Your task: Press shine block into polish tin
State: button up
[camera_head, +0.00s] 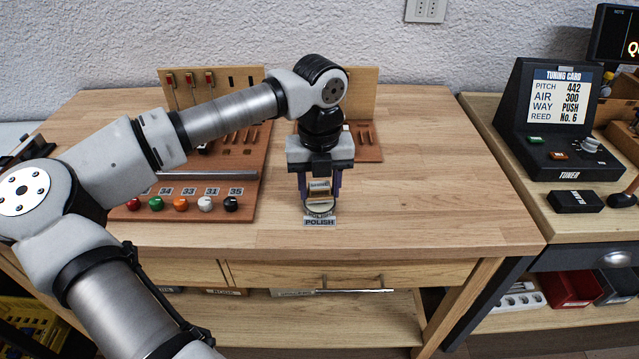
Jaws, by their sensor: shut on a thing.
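The shine block (319,187) is a small brown block with a pale label. My gripper (319,190) points straight down over the front middle of the wooden table, with its fingers shut on the block's two sides. The polish tin (320,208) is a round, shallow tin directly below the block, behind a small label reading POLISH (320,222). The block's lower edge is at or just over the tin; I cannot tell whether they touch. My gripper and the block hide the back of the tin.
Left of my gripper is a wooden board with several coloured balls (181,204) and numbered labels. A wooden rack (365,140) stands behind my gripper. The table's right side (440,180) is clear. A tuner (560,115) stands on the right-hand bench.

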aim_at(320, 186)
jog(key=shift+f+b, duration=0.6)
jog(key=shift+b, duration=0.25)
dwell(2.1)
jog(key=shift+r, duration=0.1)
jog(key=shift+r+p, duration=1.8)
jog(key=shift+r, duration=1.7)
jog(key=shift+f, duration=0.1)
